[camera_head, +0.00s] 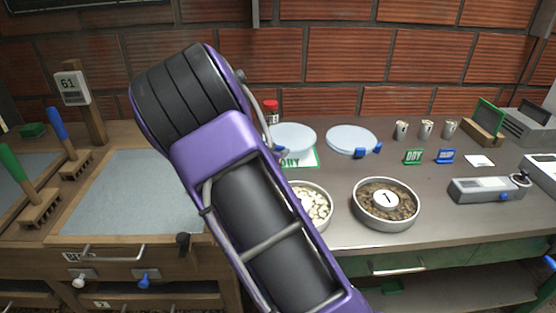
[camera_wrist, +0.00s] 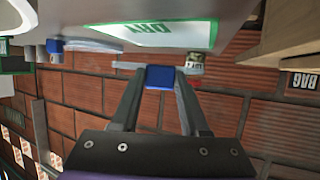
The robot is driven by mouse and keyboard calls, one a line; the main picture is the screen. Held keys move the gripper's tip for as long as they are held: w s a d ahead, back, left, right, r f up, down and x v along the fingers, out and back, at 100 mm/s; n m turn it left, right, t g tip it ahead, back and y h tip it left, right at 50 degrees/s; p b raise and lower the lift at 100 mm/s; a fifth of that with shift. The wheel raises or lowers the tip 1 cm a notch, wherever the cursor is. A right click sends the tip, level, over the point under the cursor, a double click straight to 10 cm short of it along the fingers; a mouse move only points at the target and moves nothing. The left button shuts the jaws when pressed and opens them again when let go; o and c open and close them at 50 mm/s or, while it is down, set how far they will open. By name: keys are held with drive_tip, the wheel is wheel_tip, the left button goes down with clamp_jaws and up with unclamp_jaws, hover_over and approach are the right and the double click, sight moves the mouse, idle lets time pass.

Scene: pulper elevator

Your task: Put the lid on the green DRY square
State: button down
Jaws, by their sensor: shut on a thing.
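A pale blue round lid (camera_head: 293,137) appears in the head view beside my purple arm, over the back part of the green-edged DRY square (camera_head: 300,158). In the wrist view, which is upside down, my gripper (camera_wrist: 160,76) is shut on a blue handle, with the held lid (camera_wrist: 128,66) edge-on behind it. The DRY square (camera_wrist: 150,33) lies flat on the table and its print shows. The lid looks level and apart from the square; its exact height is unclear.
A second pale lid (camera_head: 350,138) with a blue handle lies to the right. A pan of white beans (camera_head: 312,205) and a pan of brown beans (camera_head: 386,204) stand in front. A red-capped bottle (camera_head: 271,112) stands behind. Small cups (camera_head: 426,129) stand farther right.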

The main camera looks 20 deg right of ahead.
drive_tip(key=shift+f, duration=1.05)
drive_tip(key=shift+f+b, duration=0.55)
drive_tip(key=shift+f, duration=0.1)
drive_tip(key=shift+c, duration=2.1)
unclamp_jaws()
